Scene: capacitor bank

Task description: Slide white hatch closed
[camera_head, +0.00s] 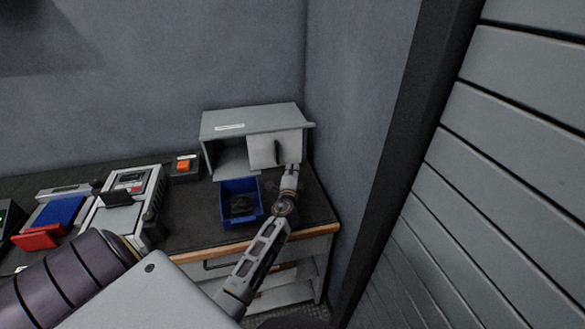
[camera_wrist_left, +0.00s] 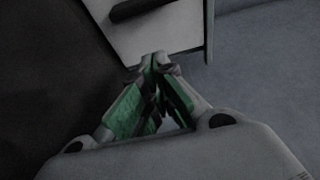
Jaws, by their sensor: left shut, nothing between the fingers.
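The white hatch (camera_head: 262,153) is a flat panel with a dark upright handle (camera_head: 277,152), at the right part of the grey cabinet's (camera_head: 207,150) front. The cabinet's left part stands open and shows a shadowed inside. My left gripper (camera_head: 291,169) is at the lower right of the hatch, near its right edge. In the left wrist view its green-padded fingers (camera_wrist_left: 155,62) are shut and empty, with tips at the lower edge of the hatch (camera_wrist_left: 178,30). I cannot tell whether they touch it. The handle (camera_wrist_left: 138,8) is beyond the tips. My right gripper is not in view.
A blue bin (camera_head: 227,211) with dark contents stands in front of the cabinet's open part. An orange button box (camera_head: 183,166), a grey device (camera_head: 121,215) and red and blue items stand to the left on the dark bench. Walls close in behind and right.

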